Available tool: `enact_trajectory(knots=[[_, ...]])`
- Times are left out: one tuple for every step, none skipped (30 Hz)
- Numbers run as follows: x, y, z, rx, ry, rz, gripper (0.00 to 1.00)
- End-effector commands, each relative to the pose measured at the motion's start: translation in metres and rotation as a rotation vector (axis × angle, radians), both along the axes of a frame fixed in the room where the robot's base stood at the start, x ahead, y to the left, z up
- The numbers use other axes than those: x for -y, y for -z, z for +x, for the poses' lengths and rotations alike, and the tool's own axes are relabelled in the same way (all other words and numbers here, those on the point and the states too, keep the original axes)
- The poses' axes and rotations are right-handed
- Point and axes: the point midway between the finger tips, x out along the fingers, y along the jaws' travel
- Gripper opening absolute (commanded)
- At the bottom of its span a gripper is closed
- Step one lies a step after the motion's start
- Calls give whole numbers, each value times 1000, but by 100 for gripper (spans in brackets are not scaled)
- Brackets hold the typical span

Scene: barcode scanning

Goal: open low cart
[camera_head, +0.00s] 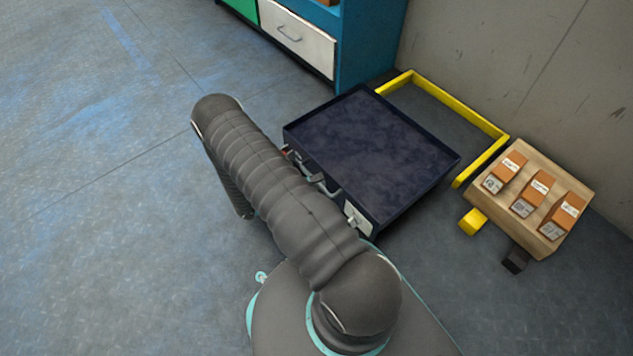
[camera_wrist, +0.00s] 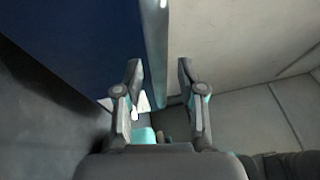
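The low cart appears to be the dark navy box (camera_head: 375,150) on the floor in the head view. It has a thin raised rim, and metal handles and latches on its near-left side. My arm covers part of that side. My gripper is hidden in the head view. In the wrist view my gripper (camera_wrist: 159,70) is open, with its two fingers apart. A blue-grey edge (camera_wrist: 155,45) runs between or just beyond the fingertips, with a dark blue panel to its left. I cannot tell whether the fingers touch it.
A yellow frame (camera_head: 450,100) stands behind the box by the grey wall (camera_head: 540,60). A wooden stand (camera_head: 575,188) with orange boxes is at the right. A blue cabinet (camera_head: 365,45) with a white drawer (camera_head: 298,38) is at the back. The floor at left is clear.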

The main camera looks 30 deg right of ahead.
Motion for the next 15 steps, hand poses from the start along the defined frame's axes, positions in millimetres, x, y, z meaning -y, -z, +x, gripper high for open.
enact_trajectory(knots=[[0, 0, 0, 0, 0, 0, 39], [0, 0, 0, 0, 0, 0, 39], [-2, 0, 1, 0, -1, 0, 39], [-3, 1, 1, 0, -1, 0, 39], [-5, 1, 2, 0, -1, 0, 39], [-9, 2, 3, 1, -1, 0, 39], [-12, 2, 4, 1, -1, 0, 39], [-16, 3, 5, 1, -2, -1, 39], [-23, 5, 7, 1, -4, 0, 39], [-28, 6, 9, 2, -3, 0, 39], [-34, 7, 10, 0, -4, 0, 39], [-41, 9, 13, 1, -5, 0, 39], [-47, 10, 14, 1, -4, 0, 39], [-53, 11, 16, 1, -5, 0, 39], [-61, 12, 19, 2, -5, 0, 39]])
